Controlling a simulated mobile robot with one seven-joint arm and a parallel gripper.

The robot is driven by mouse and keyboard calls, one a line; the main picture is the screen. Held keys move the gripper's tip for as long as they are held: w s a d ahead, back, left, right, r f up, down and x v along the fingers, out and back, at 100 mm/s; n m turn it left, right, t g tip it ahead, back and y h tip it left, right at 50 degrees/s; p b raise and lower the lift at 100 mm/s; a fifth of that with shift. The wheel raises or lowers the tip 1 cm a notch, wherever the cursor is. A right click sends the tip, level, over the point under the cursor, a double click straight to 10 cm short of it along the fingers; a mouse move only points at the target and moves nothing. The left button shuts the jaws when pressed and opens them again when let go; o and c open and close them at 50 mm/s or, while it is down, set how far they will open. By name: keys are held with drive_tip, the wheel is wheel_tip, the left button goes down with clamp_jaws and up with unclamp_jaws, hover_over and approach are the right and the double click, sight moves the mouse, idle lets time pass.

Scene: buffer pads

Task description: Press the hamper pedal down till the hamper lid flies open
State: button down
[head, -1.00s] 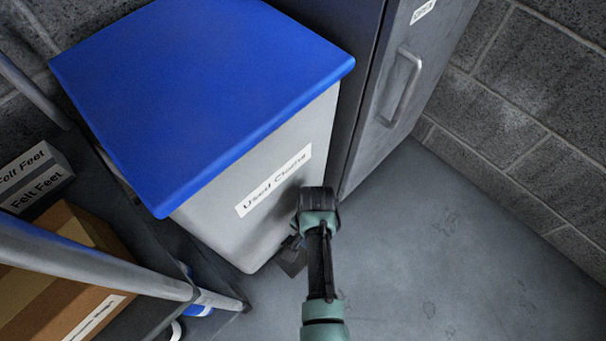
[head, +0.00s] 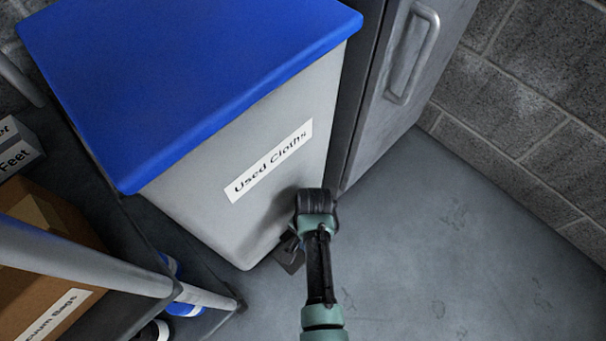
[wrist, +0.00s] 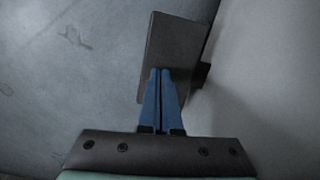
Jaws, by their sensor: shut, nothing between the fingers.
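The hamper (head: 245,215) is a grey bin labelled "Used Cloths", and its blue lid (head: 190,75) is closed. Its dark pedal (head: 289,256) sticks out low at the front, partly hidden behind my arm in the head view. In the wrist view the flat pedal plate (wrist: 172,50) lies just beyond my gripper (wrist: 160,72). The blue fingers are shut together with nothing between them, and their tips overlap the pedal in the picture. I cannot tell whether they touch it. In the head view the fingers are hidden behind my wrist.
A grey metal cabinet (head: 385,110) with a handle stands right of the hamper. A shelf rack with a cardboard box (head: 50,255) is at the left. A block wall (head: 530,120) closes off the right. The floor (head: 440,240) in front is clear.

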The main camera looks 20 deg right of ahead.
wheel_tip(320, 180, down, 3)
drive_tip(key=shift+f+b, duration=0.15)
drive_tip(key=shift+b, duration=0.85)
drive_tip(key=shift+r, duration=0.2)
drive_tip(key=shift+w+d+r, duration=0.25)
drive_tip(key=shift+w+d, duration=0.1)
drive_tip(key=shift+d, duration=0.35)
drive_tip(key=shift+w+d+r, duration=0.25)
drive_tip(key=shift+w+d, duration=0.1)
drive_tip(key=shift+d, duration=0.35)
drive_tip(key=shift+p, duration=0.3)
wheel_tip(320, 180, up, 13)
drive_tip(key=d+p, duration=0.1)
drive_tip(key=p, duration=0.8)
drive_tip(key=shift+w+p, duration=0.25)
drive_tip(key=shift+p, duration=0.15)
